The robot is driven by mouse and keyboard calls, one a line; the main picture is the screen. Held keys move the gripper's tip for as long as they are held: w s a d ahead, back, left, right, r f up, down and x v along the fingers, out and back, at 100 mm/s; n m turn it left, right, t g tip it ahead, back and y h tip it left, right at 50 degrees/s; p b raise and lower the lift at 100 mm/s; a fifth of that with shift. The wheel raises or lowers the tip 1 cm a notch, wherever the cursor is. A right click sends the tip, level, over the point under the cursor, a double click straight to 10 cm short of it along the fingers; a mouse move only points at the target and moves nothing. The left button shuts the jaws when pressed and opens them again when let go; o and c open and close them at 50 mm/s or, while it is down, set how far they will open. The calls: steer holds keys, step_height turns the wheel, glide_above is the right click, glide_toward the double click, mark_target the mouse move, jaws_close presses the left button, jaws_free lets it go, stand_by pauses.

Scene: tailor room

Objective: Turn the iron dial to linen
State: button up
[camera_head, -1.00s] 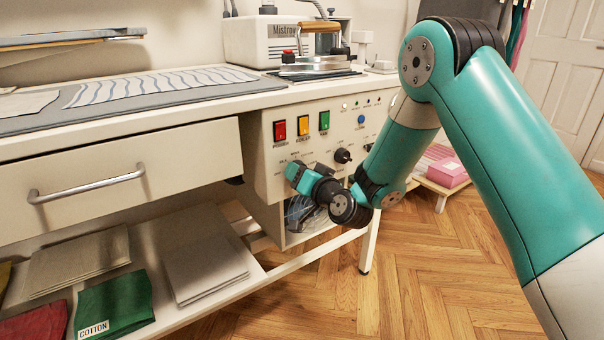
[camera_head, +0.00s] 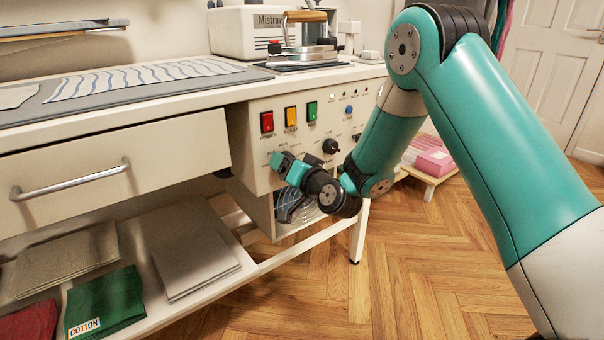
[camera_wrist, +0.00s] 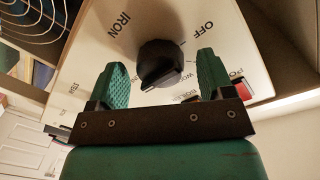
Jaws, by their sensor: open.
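The iron dial (camera_wrist: 160,63) is a black round knob on the cream control panel, seen close in the wrist view. The words IRON and OFF are printed near it, with WOOL partly visible. I cannot read a linen mark; part of the scale is hidden by the knob and gripper. My gripper (camera_wrist: 164,80) is open, its two green fingers at either side of the knob in the picture, with gaps showing. I cannot tell how far the fingertips are from the panel. In the head view my gripper (camera_head: 283,163) is in front of the panel's lower left and hides the dial.
A second black knob (camera_head: 331,146) is just right of my gripper. Red (camera_head: 267,122), yellow (camera_head: 291,117) and green (camera_head: 312,111) switches sit above. A wire guard (camera_head: 292,206) lies below. An iron (camera_head: 305,50) stands on the table top.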

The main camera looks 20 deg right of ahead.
steer(key=f+b+v, duration=0.1)
steer(key=b+v, duration=1.6)
steer(key=b, duration=0.4)
steer(key=shift+s+r, duration=0.15)
steer(key=shift+r, duration=0.35)
steer(key=s+a+r+n+g+y+p, duration=0.2)
steer(key=s+a+n+g+p, duration=0.5)
steer(key=s+a+g+p, duration=0.3)
steer(key=s+d+r+n+g+h+p, duration=0.1)
steer(key=s+r+n+g+h+p, duration=0.25)
steer(key=s+g+p, duration=0.7)
step_height(320, 180, up, 36)
steer(key=s+t+y+p, duration=0.1)
steer(key=t+p, duration=0.2)
steer(key=p, duration=3.1)
steer(key=shift+s+d+f+t, duration=0.2)
steer(key=shift+s+t, duration=0.15)
